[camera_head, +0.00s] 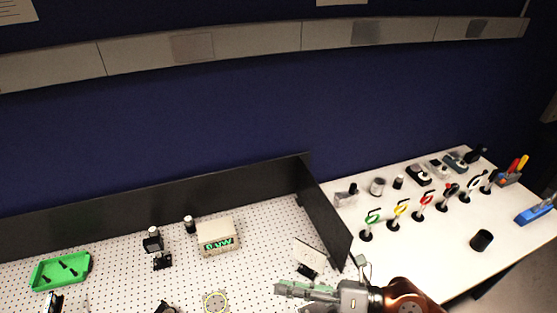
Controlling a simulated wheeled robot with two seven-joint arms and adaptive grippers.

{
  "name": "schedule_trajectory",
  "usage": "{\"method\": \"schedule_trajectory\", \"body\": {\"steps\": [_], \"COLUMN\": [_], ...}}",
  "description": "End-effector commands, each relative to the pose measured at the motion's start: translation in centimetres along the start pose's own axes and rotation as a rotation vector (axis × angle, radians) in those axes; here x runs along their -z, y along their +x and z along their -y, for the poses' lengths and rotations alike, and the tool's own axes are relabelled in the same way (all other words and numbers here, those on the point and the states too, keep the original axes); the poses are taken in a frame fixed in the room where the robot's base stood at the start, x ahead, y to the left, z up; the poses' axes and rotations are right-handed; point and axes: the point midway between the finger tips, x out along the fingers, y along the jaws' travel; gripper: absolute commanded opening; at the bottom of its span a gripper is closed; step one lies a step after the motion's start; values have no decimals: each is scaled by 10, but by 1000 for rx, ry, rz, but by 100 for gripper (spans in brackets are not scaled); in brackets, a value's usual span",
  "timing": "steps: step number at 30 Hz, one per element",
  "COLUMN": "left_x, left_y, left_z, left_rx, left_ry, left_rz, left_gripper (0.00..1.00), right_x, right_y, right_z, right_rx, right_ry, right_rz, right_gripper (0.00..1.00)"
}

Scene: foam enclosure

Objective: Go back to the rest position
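My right gripper (290,297) is low in the head view, right of centre, with its arm coming in from the lower right. It is over the perforated board (265,262), close to the right end of the black wall. Its greenish fingers point left and look spread apart, with nothing seen between them. The lower finger is partly cut off by the bottom edge. My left gripper does not show.
A small tilted white panel (310,254) stands just beyond the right gripper. A beige box (217,236) and a green tray (61,270) are further left. The black partition (324,215) borders a white table (430,240) with several coloured-handled tools and a black cup (481,240).

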Motion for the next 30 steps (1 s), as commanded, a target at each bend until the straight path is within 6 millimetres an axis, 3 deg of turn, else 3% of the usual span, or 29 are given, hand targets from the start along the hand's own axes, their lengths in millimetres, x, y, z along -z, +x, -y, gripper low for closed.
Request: {"method": "schedule_trajectory", "body": {"steps": [2, 5, 6, 9, 12, 14, 17, 20, 24, 27, 30], "left_x": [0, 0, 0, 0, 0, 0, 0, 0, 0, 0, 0], "left_y": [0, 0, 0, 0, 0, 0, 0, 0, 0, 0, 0], "left_z": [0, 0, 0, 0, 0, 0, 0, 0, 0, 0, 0], "left_rx": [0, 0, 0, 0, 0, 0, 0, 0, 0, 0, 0], "left_ry": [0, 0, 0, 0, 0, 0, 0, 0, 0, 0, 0], "left_rz": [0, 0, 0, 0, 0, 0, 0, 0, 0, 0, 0], "left_gripper": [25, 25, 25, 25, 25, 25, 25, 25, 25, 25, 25], "right_x": [-45, -105, -126, -161, -172, -167, -143, -103, -25, 40, 100], "right_y": [-12, -48, -68, -121, -171, -199, -239, -270, -300, -309, -312], "right_z": [-25, -29, -21, 16, 68, 102, 158, 210, 269, 298, 314], "right_rx": [-135, -258, -292, -341, -346, -334, -290, -220, -87, 34, 154], "right_ry": [153, 356, 441, 650, 849, 967, 1157, 1347, 1610, 1796, 1960], "right_rz": [215, 493, 606, 869, 1102, 1230, 1422, 1592, 1793, 1904, 1980], "right_gripper": [22, 22, 22, 22, 22, 22, 22, 22, 22, 22, 22]}}
